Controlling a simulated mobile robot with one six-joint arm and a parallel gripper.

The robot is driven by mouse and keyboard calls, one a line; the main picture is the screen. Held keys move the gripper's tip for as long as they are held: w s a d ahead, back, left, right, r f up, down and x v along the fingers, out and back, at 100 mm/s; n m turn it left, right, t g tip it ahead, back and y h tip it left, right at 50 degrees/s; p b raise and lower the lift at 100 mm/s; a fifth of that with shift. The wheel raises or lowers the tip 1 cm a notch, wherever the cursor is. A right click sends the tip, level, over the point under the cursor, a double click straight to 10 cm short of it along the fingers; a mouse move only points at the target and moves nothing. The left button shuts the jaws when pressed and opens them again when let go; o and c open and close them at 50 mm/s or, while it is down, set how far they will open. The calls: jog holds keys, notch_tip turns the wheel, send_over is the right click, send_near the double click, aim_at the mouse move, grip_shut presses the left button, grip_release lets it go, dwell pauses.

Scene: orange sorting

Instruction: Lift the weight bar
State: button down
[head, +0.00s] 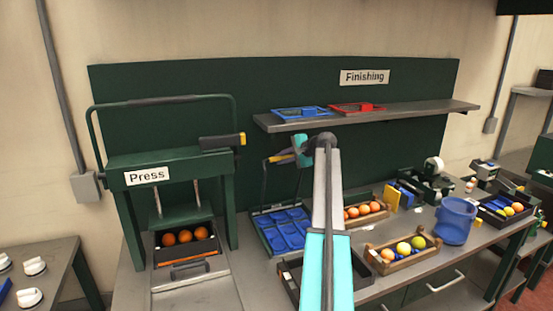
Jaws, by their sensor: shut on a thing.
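My gripper (298,155) is at the end of my arm, in the middle of the head view, above the blue divided tray. It is shut on a thin bar with a yellow part (279,158), which I take to be the weight bar. The bar sticks out to the left of the gripper, slightly tilted, at the top of a thin dark frame (265,190). The gripper and arm hide its right part. The fingertips are too small to see clearly.
The press (160,165) stands at left, with a dark handle and a tray of oranges (184,237). The blue divided tray (285,232) lies below my gripper. A shelf (400,115) is behind. Fruit crates (398,262) and a blue bucket (455,220) crowd the right.

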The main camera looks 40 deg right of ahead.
jog(key=shift+s+d, duration=0.15)
jog(key=shift+d, duration=0.2)
jog(key=c, duration=1.9)
grip_release()
jog(key=shift+f, duration=0.1)
jog(key=shift+w+a, duration=0.2)
jog(key=shift+b+v, duration=2.35)
jog(key=shift+v, duration=4.65)
jog(key=shift+c, duration=0.6)
